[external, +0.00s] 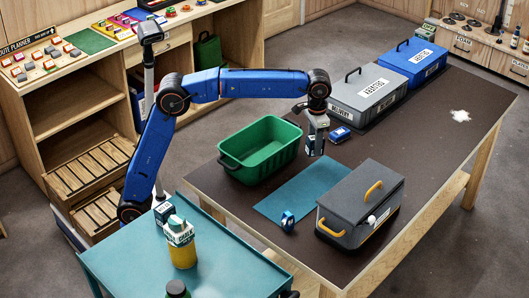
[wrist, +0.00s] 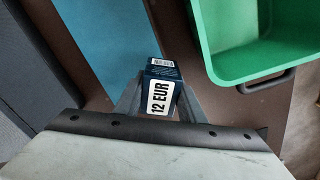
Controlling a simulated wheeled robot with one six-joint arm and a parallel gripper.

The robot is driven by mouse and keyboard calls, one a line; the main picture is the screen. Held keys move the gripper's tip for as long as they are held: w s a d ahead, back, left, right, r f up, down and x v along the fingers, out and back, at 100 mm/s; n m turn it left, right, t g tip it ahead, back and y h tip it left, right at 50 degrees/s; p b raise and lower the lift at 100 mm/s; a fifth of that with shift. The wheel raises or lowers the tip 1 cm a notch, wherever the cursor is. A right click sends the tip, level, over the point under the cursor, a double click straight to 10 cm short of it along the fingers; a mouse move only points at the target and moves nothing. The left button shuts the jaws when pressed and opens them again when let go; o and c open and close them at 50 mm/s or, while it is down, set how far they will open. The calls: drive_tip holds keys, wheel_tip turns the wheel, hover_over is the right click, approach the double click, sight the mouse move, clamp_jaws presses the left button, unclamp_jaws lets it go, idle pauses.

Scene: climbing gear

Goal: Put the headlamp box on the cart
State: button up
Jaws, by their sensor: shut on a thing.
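My gripper (external: 317,132) is above the dark table, right of the green bin. It is shut on a small dark blue box (wrist: 162,72) with a barcode and a white "12 EUR" label; no product name can be read, but it may be the headlamp box. The held box also shows below the gripper in the external view (external: 315,148), apparently clear of the tabletop. The teal cart (external: 222,262) is at the front left, away from the gripper. On it stand a yellow chalk bottle (external: 181,245), a small dark box (external: 164,212) and a dark-capped bottle (external: 176,289).
The green bin (external: 260,150) stands empty beside a teal mat (external: 303,190). A blue box (external: 340,134) and a small blue item (external: 288,221) are on the table. A grey case (external: 360,205) with orange handles stands at the right. The cart's middle and right have free room.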

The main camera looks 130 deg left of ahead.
drive_tip(key=w+d+r+m, duration=0.2)
drive_tip(key=d, duration=1)
drive_tip(key=w+d+r+m, duration=0.2)
drive_tip(key=d, duration=0.9)
drive_tip(key=w+d+r+m, duration=0.2)
drive_tip(key=d+r, duration=0.1)
drive_tip(key=d, duration=0.9)
drive_tip(key=s+d+m, duration=0.2)
drive_tip(key=s+d, duration=0.4)
drive_tip(key=d, duration=0.6)
drive_tip(key=s+d+m, duration=0.2)
drive_tip(key=s+d, duration=0.4)
drive_tip(key=d, duration=0.6)
drive_tip(key=s+d+m, duration=0.2)
drive_tip(key=s+d, duration=0.4)
drive_tip(key=d, duration=0.6)
drive_tip(key=shift+t, duration=0.3)
drive_tip(key=shift+s+f, duration=0.15)
drive_tip(key=shift+f, duration=4.55)
drive_tip(key=shift+f, duration=0.1)
drive_tip(key=o, duration=1.1)
